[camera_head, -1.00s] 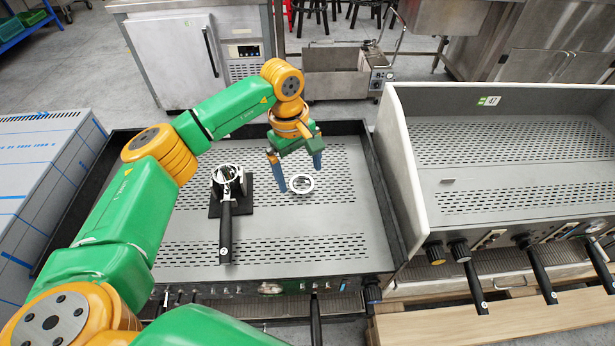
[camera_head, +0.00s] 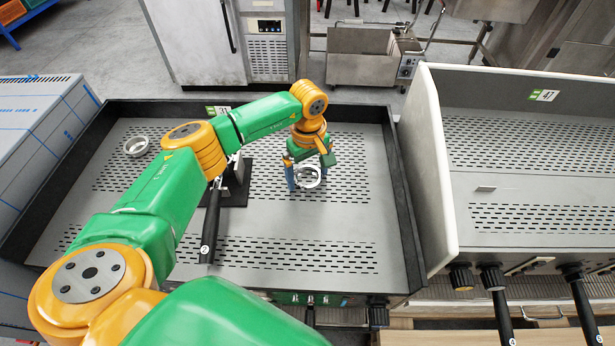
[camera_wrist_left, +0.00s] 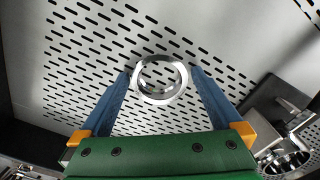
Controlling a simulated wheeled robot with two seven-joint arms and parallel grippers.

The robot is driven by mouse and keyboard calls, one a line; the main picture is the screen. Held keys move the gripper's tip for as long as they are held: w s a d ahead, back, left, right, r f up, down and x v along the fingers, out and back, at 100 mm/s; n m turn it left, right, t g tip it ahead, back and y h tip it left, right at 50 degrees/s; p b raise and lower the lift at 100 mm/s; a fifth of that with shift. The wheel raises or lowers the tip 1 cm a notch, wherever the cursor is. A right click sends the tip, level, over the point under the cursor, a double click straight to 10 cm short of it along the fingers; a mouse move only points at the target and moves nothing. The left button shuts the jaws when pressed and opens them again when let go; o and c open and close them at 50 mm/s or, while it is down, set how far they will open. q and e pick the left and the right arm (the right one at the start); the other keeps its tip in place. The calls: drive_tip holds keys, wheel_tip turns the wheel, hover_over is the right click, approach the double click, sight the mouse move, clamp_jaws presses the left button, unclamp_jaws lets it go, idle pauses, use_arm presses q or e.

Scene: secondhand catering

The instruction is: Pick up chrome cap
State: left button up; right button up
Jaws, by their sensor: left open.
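A round chrome ring-shaped piece, which I take as the chrome cap (camera_head: 308,186), lies on the slotted grey top of the machine. My left gripper (camera_head: 307,174) is open and low over it, with its blue fingers on either side of it. In the left wrist view the chrome cap (camera_wrist_left: 178,91) shows between the tips of the open left gripper (camera_wrist_left: 163,75), with small gaps beside it. Whether the fingertips reach down to its height is hard to tell. A similar chrome ring (camera_head: 136,147) lies at the top's far left. My right gripper is not in view.
A portafilter with a black handle (camera_head: 210,225) rests on a black block (camera_head: 237,192) left of the cap, partly behind my arm. A dark raised rim (camera_head: 395,170) borders the top. A second machine with a pale side panel (camera_head: 432,165) stands right.

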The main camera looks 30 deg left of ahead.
use_arm(q)
drive_tip(key=c, duration=0.7)
drive_tip(key=shift+c, duration=0.2)
